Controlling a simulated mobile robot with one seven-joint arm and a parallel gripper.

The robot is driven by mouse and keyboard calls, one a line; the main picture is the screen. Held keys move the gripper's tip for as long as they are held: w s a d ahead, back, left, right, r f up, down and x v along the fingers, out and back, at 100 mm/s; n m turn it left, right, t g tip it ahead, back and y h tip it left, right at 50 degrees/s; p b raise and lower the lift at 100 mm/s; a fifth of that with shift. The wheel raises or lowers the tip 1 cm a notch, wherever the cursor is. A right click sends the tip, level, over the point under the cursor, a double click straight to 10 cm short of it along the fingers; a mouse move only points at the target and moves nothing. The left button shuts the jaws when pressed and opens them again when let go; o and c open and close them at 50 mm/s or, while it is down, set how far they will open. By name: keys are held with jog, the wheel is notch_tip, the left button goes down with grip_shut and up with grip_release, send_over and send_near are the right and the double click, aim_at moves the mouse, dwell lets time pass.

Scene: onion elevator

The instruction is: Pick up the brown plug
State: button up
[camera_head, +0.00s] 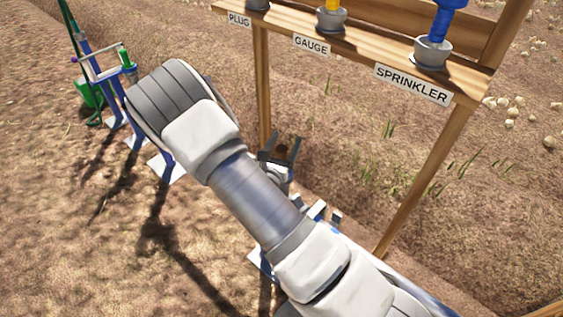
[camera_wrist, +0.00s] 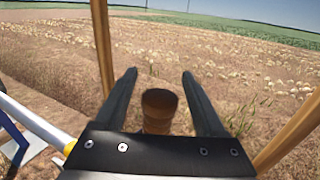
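The brown plug (camera_wrist: 158,108) is a short round piece with a darker top. In the wrist view it stands between the two dark fingers of my gripper (camera_wrist: 159,73), with a visible gap on each side. Its lower end is hidden behind the gripper's palm, so I cannot tell what it rests on. In the head view my gripper (camera_head: 281,147) is small, beyond my arm, with its fingers apart near the rack's left post. The plug is too dark and small there to make out clearly.
A wooden rack (camera_head: 345,52) has labels PLUG, GAUGE and SPRINKLER, with grey cups; the sprinkler cup (camera_head: 433,52) holds a blue part. Its posts stand close to my gripper. A blue pipe frame (camera_head: 105,85) with green parts stands at upper left. Open soil lies at lower left.

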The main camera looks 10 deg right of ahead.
grip_shut()
jog(key=shift+r, duration=0.1)
jog(key=shift+r+p, duration=0.3)
jog(key=shift+r, duration=0.2)
jog(key=s+d+r+p, duration=0.6)
jog(key=s+r+p, duration=0.3)
jog(key=r+p, duration=0.1)
jog(key=shift+s+d, duration=0.2)
jog(key=shift+d, duration=0.1)
